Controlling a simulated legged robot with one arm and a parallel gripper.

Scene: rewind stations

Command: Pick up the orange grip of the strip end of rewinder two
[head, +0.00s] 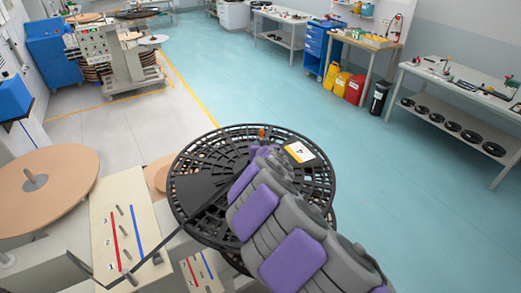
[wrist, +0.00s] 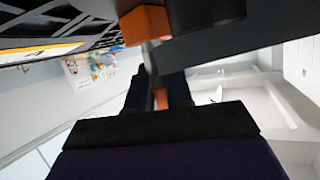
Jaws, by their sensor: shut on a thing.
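A black spoked reel (head: 190,190) lies flat in the lower middle of the head view, with a white and yellow label marked 4 (head: 300,152). A small orange grip (head: 261,132) shows over the reel, at the tip of my gripper (head: 262,149). In the wrist view the orange grip (wrist: 145,24) is close, at the far end of the dark fingers, beside the reel's black lattice. A second orange patch (wrist: 161,98) shows lower between the fingers. My gripper is shut on the orange grip; the contact is partly hidden. A thin black strip (head: 195,217) runs toward the lower left.
A tan disc (head: 45,180) and a cream panel with red and blue lines (head: 125,220) stand at the left. Another machine (head: 110,60) is farther back. Benches (head: 450,90) and coloured bins (head: 340,85) line the right wall. The blue-green floor between is clear.

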